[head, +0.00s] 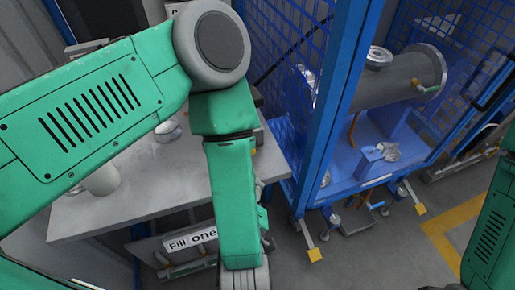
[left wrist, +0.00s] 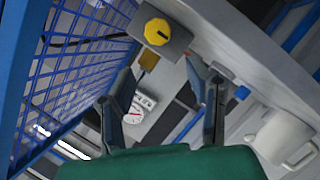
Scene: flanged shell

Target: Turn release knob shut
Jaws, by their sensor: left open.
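A yellow round knob (left wrist: 157,31) with a dark mark sits on a grey box (left wrist: 172,45) at the top of the left wrist view. It appears to be the release knob; its exact setting is too small to read. My left gripper (left wrist: 160,68) is open, its two dark fingers spread below the knob in the picture, apart from it with nothing between them. In the head view my green left arm covers much of the table and hides most of the box and the gripper. My right gripper is not visible; only part of the right arm shows at the right edge.
A grey table (head: 120,200) carries a white mug (head: 102,180). A blue mesh enclosure (head: 335,110) with a grey flanged shell (head: 395,82) stands to the right. A white gauge (left wrist: 139,108) lies beyond my fingers. A "Fill one" sign (head: 190,240) is low in front.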

